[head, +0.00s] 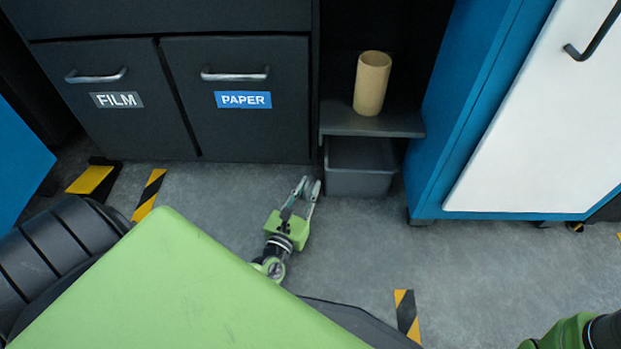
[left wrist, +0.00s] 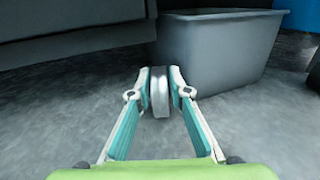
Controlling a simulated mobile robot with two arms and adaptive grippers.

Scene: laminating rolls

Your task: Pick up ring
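The ring (left wrist: 160,92) is a pale grey-white band standing on edge between the fingertips in the left wrist view. My left gripper (left wrist: 160,90) has its fingers angled inward, with one pad against each side of the ring. In the head view the left gripper (head: 308,186) is low near the floor, just in front of the grey bin; the ring cannot be made out there. Whether the ring touches the floor is hard to tell. My right gripper is out of view; only part of my right arm shows at the bottom right.
A grey bin (head: 358,182) stands under a dark shelf (head: 345,122) holding a tan cardboard tube (head: 371,84). Dark FILM (head: 118,120) and PAPER (head: 243,120) drawers are to the left, a blue-and-white cabinet (head: 540,130) to the right. Grey floor (head: 350,250) between is clear.

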